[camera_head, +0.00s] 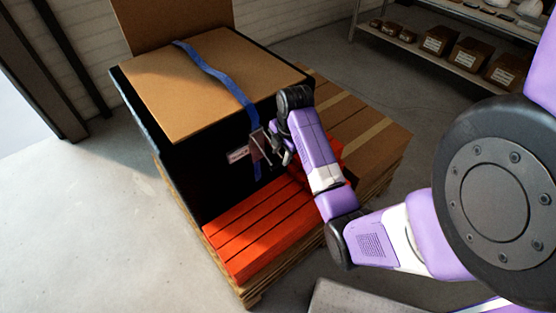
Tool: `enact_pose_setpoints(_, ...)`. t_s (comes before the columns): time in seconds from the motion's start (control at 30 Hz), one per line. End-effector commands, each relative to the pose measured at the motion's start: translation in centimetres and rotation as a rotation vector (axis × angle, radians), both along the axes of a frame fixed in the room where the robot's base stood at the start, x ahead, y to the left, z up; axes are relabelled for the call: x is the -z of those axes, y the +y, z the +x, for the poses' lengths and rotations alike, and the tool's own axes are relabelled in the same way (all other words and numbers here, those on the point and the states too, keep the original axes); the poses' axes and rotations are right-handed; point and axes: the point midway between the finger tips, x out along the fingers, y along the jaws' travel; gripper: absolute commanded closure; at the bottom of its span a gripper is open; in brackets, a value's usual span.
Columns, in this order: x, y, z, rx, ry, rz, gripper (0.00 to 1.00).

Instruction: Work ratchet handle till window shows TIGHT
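A blue strap (222,78) runs over the cardboard top of a large black crate (205,178) and down its front side. On that side, the strap meets a small dark ratchet (262,146) with a metal handle. A small pale label or window (238,155) with reddish marking sits just left of the ratchet; its text is too small to read. My gripper (274,152) is at the ratchet, close to or touching its handle. My wrist partly hides it, and I cannot tell whether the fingers are closed on the handle.
Red slatted pieces (258,232) lie on the wooden pallet (250,291) in front of the crate. Cardboard boxes (372,128) lie beside the crate, behind my arm. A shelf (440,58) with labelled boxes stands at the back right. The floor (90,220) at left is clear.

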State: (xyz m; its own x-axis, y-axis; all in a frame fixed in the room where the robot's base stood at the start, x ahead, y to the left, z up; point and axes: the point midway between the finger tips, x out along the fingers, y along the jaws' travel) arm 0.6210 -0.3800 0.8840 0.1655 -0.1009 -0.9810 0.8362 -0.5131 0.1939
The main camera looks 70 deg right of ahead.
Motion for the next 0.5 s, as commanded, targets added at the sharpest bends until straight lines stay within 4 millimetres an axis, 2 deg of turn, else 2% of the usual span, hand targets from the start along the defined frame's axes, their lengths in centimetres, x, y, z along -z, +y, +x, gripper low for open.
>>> enact_pose_setpoints(0.1, 1.8, -0.1, 0.2, 0.000, 0.002, 0.002, 0.60)
enact_pose_setpoints(0.23, 3.3, -0.3, 0.5, 0.001, 0.002, 0.001, 0.60)
enact_pose_setpoints(0.5, 4.3, -0.4, 0.7, 0.000, -0.001, -0.001, 0.60)
